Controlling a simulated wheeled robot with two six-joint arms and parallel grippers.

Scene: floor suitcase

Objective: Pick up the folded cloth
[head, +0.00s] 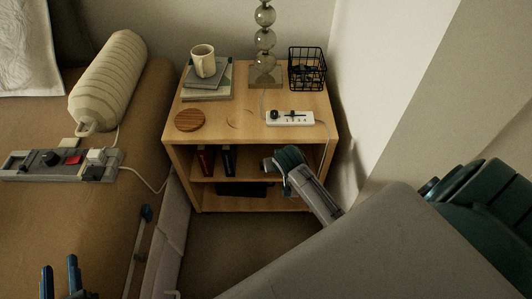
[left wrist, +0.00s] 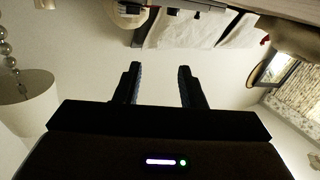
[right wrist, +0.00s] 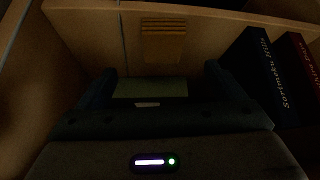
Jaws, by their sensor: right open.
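A pale grey-green flat thing (right wrist: 150,88) with a small light label lies between the fingers of my right gripper (right wrist: 158,78) in the right wrist view. It may be the folded cloth, but the shelf is too dark to be sure. The right gripper is open, and I cannot tell whether it touches that thing. In the head view my right arm reaches into the nightstand's shelf opening, and its fingertips are hidden. My left gripper (head: 59,278) is open and empty at the lower left of the head view, over the bed side. Its fingers also show apart in the left wrist view (left wrist: 157,72).
The wooden nightstand (head: 210,133) carries a mug (head: 203,61) on books, a coaster (head: 189,120), a lamp, a wire basket (head: 307,69) and a power strip (head: 290,118). Upright books (right wrist: 262,75) stand beside the right gripper. The bed holds a bolster (head: 108,80).

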